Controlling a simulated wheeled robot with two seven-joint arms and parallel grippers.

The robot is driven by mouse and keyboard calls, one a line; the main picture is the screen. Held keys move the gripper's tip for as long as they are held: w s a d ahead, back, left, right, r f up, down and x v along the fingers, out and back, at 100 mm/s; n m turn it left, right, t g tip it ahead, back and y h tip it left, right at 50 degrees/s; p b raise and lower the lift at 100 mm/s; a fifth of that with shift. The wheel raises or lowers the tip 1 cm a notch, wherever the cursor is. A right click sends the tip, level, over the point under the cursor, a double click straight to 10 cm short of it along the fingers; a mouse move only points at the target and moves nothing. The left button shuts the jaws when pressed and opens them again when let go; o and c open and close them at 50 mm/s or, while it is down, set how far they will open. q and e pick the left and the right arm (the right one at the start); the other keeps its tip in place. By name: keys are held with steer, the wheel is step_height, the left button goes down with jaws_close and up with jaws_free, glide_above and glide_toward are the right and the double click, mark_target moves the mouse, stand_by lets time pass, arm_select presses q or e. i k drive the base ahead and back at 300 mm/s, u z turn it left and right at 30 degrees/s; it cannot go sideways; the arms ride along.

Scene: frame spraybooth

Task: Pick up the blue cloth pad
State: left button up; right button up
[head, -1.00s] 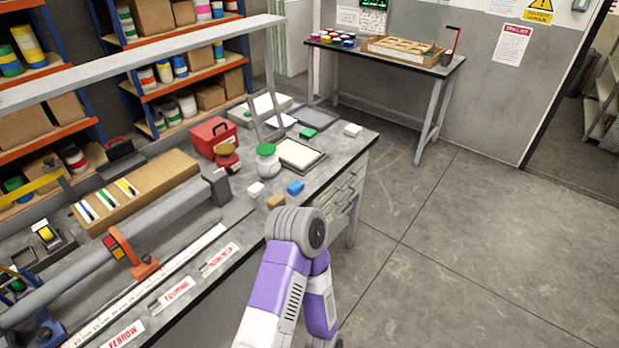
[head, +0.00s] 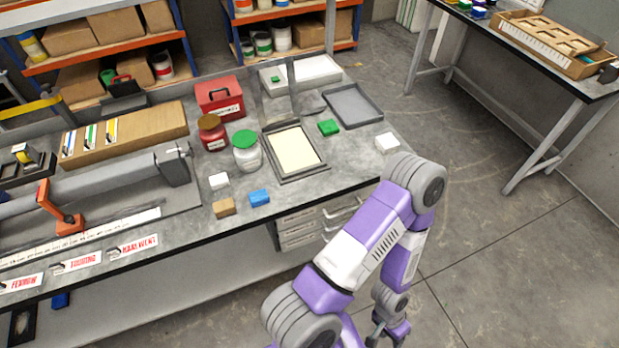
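The blue cloth pad (head: 259,198) is a small block lying near the front edge of the grey workbench (head: 340,183). A tan block (head: 224,208) and a white block (head: 219,181) lie just left of it. One purple and white arm of mine reaches in from the bottom, to the right of the pad. Its gripper, which I take as my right gripper (head: 388,334), hangs low at the bottom edge, in front of the bench and well away from the pad. Its fingers are small and partly cut off. My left gripper is not in view.
Behind the pad stand a green-lidded jar (head: 247,152), a red jar (head: 212,133), a red box (head: 219,97) and a framed tray (head: 294,152). A green block (head: 328,127) and a white block lie further right. Drawers (head: 298,230) sit under the bench.

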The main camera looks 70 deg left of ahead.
mark_target(257, 199)
steer(key=i, duration=0.4)
steer(key=u, duration=2.9)
